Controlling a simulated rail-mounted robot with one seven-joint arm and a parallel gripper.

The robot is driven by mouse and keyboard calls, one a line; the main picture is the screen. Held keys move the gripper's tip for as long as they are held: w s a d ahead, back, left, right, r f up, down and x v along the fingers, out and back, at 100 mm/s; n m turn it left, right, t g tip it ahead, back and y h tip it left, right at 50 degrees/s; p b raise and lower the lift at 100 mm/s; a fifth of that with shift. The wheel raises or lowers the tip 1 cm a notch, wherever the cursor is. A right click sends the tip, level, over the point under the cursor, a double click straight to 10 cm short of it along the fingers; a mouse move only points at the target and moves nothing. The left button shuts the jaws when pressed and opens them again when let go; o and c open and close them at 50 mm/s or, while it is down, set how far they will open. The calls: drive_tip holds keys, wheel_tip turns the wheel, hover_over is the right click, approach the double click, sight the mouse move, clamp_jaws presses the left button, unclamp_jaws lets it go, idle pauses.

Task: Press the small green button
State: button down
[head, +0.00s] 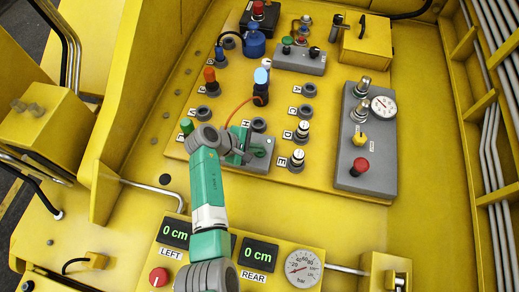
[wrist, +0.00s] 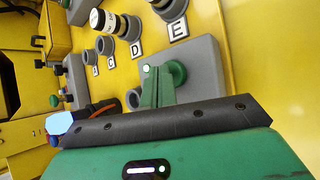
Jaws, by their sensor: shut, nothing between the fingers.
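My gripper (head: 243,146) is shut and empty, over a grey box (head: 262,160) in the middle of the yellow panel. In the wrist view my closed green fingers (wrist: 153,78) point at that box. A round green button (wrist: 177,73) on it shows just right of the fingertips; I cannot tell whether they touch it. A small pale spot is beside the tips. Another green button (head: 287,41) sits on a grey box at the back, with a black knob; a green button also shows far left in the wrist view (wrist: 55,101). A green-topped knob (head: 186,125) stands left of my arm.
Blue-topped (head: 261,77) and orange-topped (head: 210,76) levers stand behind my gripper. White-topped levers (head: 297,158) stand to its right, beside labels. A grey box (head: 361,175) with a gauge and red knob is further right. Displays (head: 259,252) and a dial are in front.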

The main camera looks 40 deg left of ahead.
drive_tip(key=shift+f, duration=0.25)
idle(0.3)
drive_tip(key=shift+r+p, duration=0.75)
drive_tip(key=shift+r, duration=0.05)
wheel_tip(320, 180, up, 6)
drive_tip(key=p, duration=0.6)
